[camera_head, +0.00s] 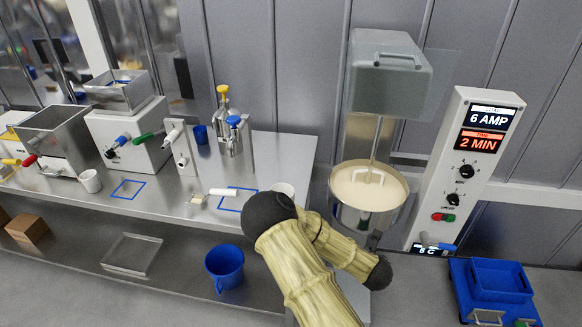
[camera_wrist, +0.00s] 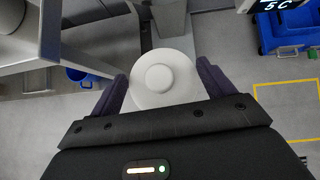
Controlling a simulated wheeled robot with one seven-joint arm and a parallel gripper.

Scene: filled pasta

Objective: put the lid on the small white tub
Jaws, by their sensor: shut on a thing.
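In the wrist view my gripper (camera_wrist: 162,92) is shut on a white round lid (camera_wrist: 158,76) with a raised round middle. A dark finger presses each side of it. The lid is over the floor, near the base of the machine, with no tub visible beneath it. In the head view my arm shows, but its fingers and the lid are hidden. A small white round container (camera_head: 284,188), perhaps the tub, stands at the bench's right end, partly behind my arm. A white cup (camera_head: 90,181) stands farther left.
The steel bench (camera_head: 180,205) holds several machines and blue outlined squares. A mixer bowl (camera_head: 368,212) of pale stuff stands right of my arm, beside a control panel (camera_head: 465,165).

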